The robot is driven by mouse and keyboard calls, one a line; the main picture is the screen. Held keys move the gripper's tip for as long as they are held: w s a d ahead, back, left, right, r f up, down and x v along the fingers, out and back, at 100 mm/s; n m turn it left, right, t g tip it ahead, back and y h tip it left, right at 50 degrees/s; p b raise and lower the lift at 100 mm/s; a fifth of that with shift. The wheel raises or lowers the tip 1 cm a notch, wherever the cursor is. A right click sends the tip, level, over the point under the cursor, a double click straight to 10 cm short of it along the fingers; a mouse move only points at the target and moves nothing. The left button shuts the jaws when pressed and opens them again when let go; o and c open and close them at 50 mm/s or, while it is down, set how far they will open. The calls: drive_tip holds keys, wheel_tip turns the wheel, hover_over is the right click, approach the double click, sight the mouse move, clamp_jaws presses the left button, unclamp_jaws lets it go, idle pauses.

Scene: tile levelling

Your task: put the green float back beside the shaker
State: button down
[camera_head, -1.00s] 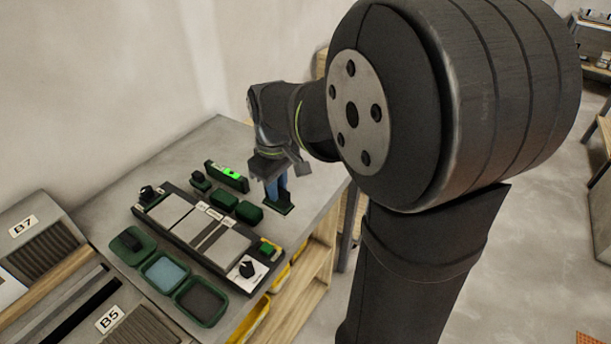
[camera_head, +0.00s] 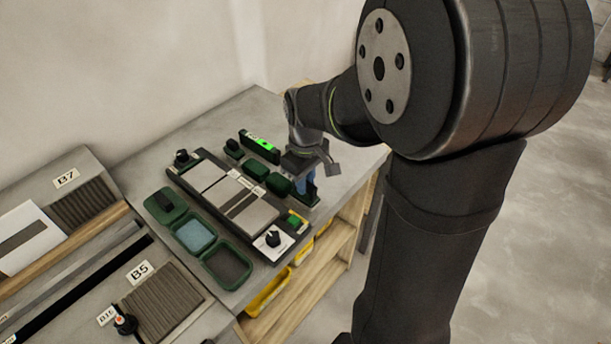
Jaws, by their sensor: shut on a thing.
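The green float (camera_head: 310,197) is at the right of the worktop, near its edge. My gripper (camera_head: 304,180) is shut on it from above, pointing down. Its upper part is partly hidden by the jaws, and I cannot tell whether its base touches the worktop. The shaker (camera_head: 207,205) is the long dark unit with pale tiles on top, a black knob at its near end and a green button beside it. The float is just to the right of the shaker, apart from it.
Dark green blocks (camera_head: 256,171) and a level with a bright green vial (camera_head: 262,145) lie along the shaker's far side. Green trays (camera_head: 228,265), one with blue content, line its near left side. Bare worktop (camera_head: 350,165) lies right of my gripper. Panels marked B7 and B5 stand left.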

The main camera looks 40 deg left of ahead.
drive_tip(key=shift+f, duration=1.5)
drive_tip(key=c, duration=0.9)
unclamp_jaws()
drive_tip(key=shift+r, duration=4.05)
